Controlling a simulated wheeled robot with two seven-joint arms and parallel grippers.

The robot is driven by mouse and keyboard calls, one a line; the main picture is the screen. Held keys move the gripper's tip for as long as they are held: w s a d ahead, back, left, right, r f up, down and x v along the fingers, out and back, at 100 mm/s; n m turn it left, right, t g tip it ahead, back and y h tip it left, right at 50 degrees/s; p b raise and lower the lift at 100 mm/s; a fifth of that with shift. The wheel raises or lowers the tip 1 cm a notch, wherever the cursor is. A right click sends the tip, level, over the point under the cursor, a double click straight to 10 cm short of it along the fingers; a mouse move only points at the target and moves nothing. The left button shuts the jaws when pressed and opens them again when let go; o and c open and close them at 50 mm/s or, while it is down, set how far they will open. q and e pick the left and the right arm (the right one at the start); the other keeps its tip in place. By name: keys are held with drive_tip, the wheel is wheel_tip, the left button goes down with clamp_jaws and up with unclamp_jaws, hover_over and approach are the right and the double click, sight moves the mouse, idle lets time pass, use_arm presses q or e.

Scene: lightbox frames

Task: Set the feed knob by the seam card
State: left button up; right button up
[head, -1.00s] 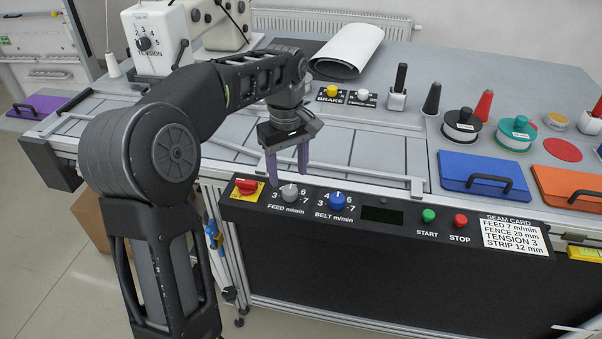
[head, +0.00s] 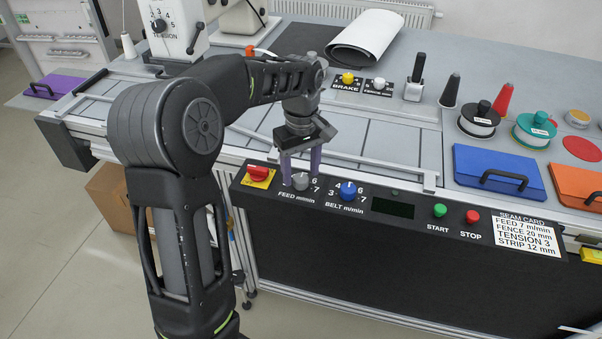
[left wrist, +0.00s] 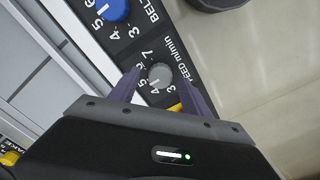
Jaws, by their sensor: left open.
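The grey feed knob (head: 301,182) sits on the black front panel, between the red switch and the blue belt knob (head: 347,191). My left gripper (head: 301,175) is open, pointing down, with its purple fingers on either side of the feed knob. In the left wrist view the feed knob (left wrist: 159,76) lies between the open fingertips (left wrist: 161,68); I cannot tell whether they touch it. The knob's scale is partly hidden, and I cannot read its pointer surely. The white seam card (head: 526,237) at the panel's right reads feed 7 m/min. My right gripper is not in view.
The red switch (head: 259,173) on its yellow plate is close left of the fingers. Green start (head: 439,210) and red stop (head: 472,216) buttons are farther right. A metal rail (head: 380,177) runs behind the panel. A blue lidded box (head: 500,165) stands at the right.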

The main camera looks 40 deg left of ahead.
use_arm(q)
drive_tip(key=shift+f, duration=0.9)
drive_tip(key=shift+c, duration=0.5)
clamp_jaws()
